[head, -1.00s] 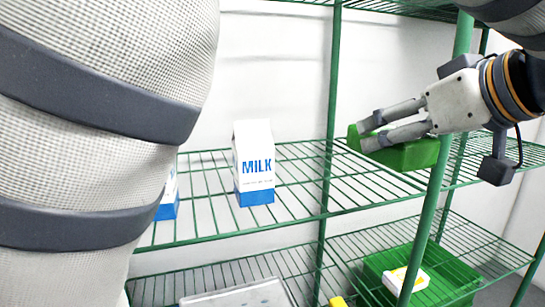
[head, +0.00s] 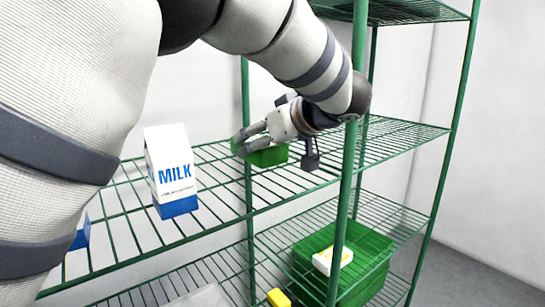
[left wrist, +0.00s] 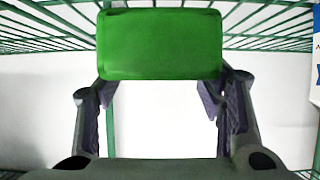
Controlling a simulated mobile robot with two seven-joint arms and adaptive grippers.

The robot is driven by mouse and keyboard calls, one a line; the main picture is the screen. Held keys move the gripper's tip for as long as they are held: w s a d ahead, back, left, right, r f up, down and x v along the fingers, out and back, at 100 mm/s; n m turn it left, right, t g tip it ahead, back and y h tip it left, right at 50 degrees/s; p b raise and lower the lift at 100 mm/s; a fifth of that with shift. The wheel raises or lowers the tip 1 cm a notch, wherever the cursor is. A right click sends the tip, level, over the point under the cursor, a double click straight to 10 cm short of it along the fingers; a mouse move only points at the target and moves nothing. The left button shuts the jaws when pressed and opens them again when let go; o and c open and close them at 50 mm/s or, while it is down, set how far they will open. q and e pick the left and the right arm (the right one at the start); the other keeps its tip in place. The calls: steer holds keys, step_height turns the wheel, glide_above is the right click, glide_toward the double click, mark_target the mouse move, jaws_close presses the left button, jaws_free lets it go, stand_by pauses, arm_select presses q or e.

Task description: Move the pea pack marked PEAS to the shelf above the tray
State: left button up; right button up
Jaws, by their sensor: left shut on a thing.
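A plain green pack (head: 270,156) is at the middle shelf (head: 330,165), just right of a rear post. I see no PEAS marking on the faces in view. My left gripper (head: 243,143) is shut on the pack, its fingers along it. In the left wrist view the pack (left wrist: 160,45) sits between the two fingers. I cannot tell whether the pack's underside touches the wires. A pale tray (head: 205,297) shows in part on the lower shelf, below the milk. My right gripper is not in view.
A MILK carton (head: 170,172) stands on the middle shelf to the left, with another carton (head: 82,235) partly hidden by my arm. A green crate (head: 375,245) with a white-and-yellow packet (head: 330,260) and a yellow item (head: 278,298) are lower. A front post (head: 347,200) stands right of the gripper.

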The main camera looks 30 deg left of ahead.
arm_select(q)
steer(key=shift+w+a+f, duration=0.1)
steer(key=shift+a+f, duration=0.1)
steer(key=shift+f, duration=1.55)
steer(key=shift+f, duration=0.1)
steer(key=o, duration=1.4)
steer(key=shift+d+r, duration=0.15)
steer(key=shift+r, duration=0.05)
steer(key=v, duration=1.1)
steer(key=shift+d, duration=0.35)
steer(key=shift+r, duration=0.1)
